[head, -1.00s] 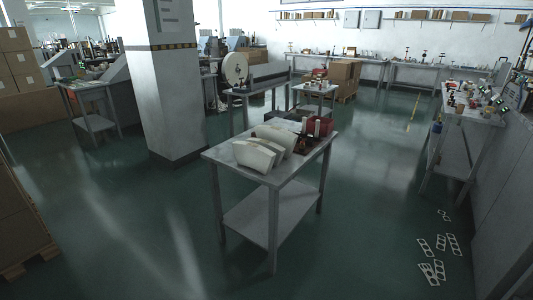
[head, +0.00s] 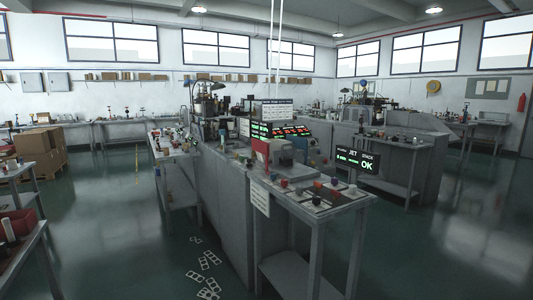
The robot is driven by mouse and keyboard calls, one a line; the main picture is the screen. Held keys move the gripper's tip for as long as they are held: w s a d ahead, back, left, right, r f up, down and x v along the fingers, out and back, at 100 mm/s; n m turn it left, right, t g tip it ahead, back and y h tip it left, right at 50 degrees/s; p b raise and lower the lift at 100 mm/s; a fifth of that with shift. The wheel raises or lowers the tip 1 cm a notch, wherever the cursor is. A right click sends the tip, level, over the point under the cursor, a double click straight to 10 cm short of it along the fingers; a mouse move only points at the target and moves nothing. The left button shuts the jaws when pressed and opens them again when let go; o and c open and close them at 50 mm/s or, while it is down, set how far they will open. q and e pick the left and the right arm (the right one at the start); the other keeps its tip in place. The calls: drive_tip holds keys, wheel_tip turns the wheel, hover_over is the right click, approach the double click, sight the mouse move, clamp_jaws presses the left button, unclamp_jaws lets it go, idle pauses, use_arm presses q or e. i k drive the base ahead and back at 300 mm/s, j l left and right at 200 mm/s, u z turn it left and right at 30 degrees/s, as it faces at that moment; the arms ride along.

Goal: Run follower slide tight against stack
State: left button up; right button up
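Neither of my grippers shows in the head view. A grey machine bench (head: 213,182) runs through the middle of the view, with a control panel of lit green and red digits (head: 281,129) on it. A small side table (head: 325,199) at its near end carries several small cups and parts. A dark sign (head: 357,160) reads "JET", "STACK" and a green "OK". I cannot make out a follower slide or a stack of cups at this distance.
A side bench (head: 178,157) with small items stands left of the machine. Perforated pale strips (head: 209,260) lie on the green floor. A table (head: 22,243) with a red bin is at the left edge. Open floor (head: 120,235) lies between. Boxes (head: 41,148) stand behind.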

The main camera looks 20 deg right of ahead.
sight(286, 154)
drive_tip(key=i+u, duration=0.2)
drive_tip(key=i, duration=2)
drive_tip(key=i+z, duration=0.2)
drive_tip(key=i, duration=0.45)
drive_tip(key=i+j+z, duration=0.25)
drive_tip(key=i, duration=0.4)
drive_tip(key=i+z, duration=0.25)
drive_tip(key=z, duration=0.15)
drive_tip(key=i+z, duration=0.2)
drive_tip(key=z, duration=0.25)
drive_tip(key=i+z, duration=0.25)
drive_tip(key=z, duration=0.15)
drive_tip(key=i+j+z, duration=0.2)
drive_tip(key=z, duration=0.2)
drive_tip(key=k+z, duration=0.1)
drive_tip(key=k, duration=0.25)
